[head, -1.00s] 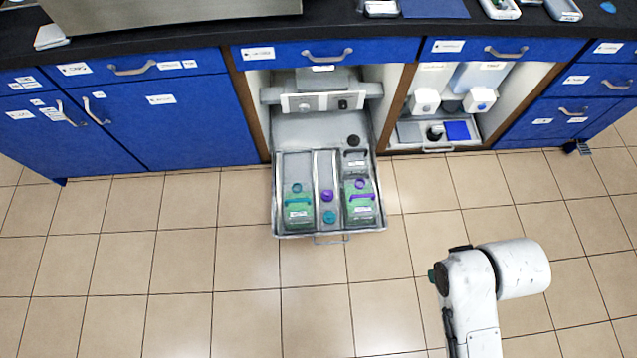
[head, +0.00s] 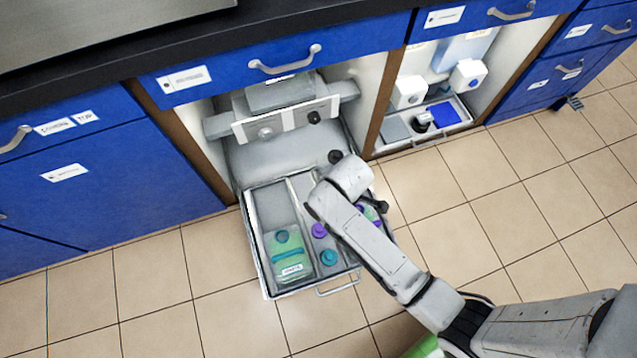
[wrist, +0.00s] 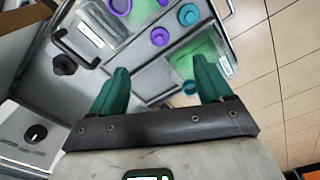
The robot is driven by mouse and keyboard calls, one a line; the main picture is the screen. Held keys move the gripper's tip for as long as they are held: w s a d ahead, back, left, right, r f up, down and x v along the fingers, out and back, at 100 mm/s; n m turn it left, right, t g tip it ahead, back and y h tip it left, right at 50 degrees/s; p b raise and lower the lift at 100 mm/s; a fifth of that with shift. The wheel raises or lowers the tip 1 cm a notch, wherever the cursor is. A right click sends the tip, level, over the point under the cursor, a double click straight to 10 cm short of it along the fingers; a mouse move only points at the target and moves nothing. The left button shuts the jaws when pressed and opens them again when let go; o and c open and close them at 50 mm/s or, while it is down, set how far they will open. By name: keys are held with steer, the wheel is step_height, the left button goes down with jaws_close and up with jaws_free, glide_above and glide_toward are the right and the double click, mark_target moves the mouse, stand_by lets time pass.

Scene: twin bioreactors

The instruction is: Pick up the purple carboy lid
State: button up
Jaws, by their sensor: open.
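The purple carboy lid (head: 319,230) sits in the narrow middle strip of the pulled-out drawer, beside a teal lid (head: 329,257). In the wrist view the purple lid (wrist: 159,36) shows above the gap between my fingertips, apart from them, with the teal lid (wrist: 189,14) to its upper right. My gripper (wrist: 162,80) has green fingers, spread open and empty. In the head view my arm reaches over the drawer's right side and the fingers cannot be made out. A green carboy with a teal cap (head: 285,250) stands in the left compartment. A purple-topped carboy on the right is mostly hidden by my arm.
The drawer (head: 262,270) extends from an open cabinet under the dark counter. A panel unit (head: 285,120) stands behind it. A black knob (wrist: 65,64) is near my left finger in the wrist view. Another cabinet bay with white containers (head: 409,91) is to the right.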

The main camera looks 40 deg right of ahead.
steer(key=w+a+f+n+b, duration=0.2)
steer(key=w+f+n+b, duration=0.15)
steer(key=f, duration=0.45)
steer(key=w+a+f+n+b, duration=0.1)
steer(key=w+f+n+b, duration=0.1)
steer(key=f+b, duration=0.35)
steer(key=b, duration=0.2)
glide_above(319, 228)
steer(key=f, duration=0.7)
steer(key=shift+a+f, duration=0.1)
steer(key=shift+a, duration=0.2)
steer(key=shift+s+d+f+b, duration=0.15)
steer(key=shift+f+b, duration=0.75)
steer(key=shift+f, duration=0.6)
steer(key=shift+w+d+f+b, duration=0.15)
steer(key=shift+f+b, duration=0.75)
steer(key=shift+f, duration=0.55)
steer(key=shift+s, duration=0.1)
steer(key=shift+r, duration=0.1)
steer(key=c, duration=0.9)
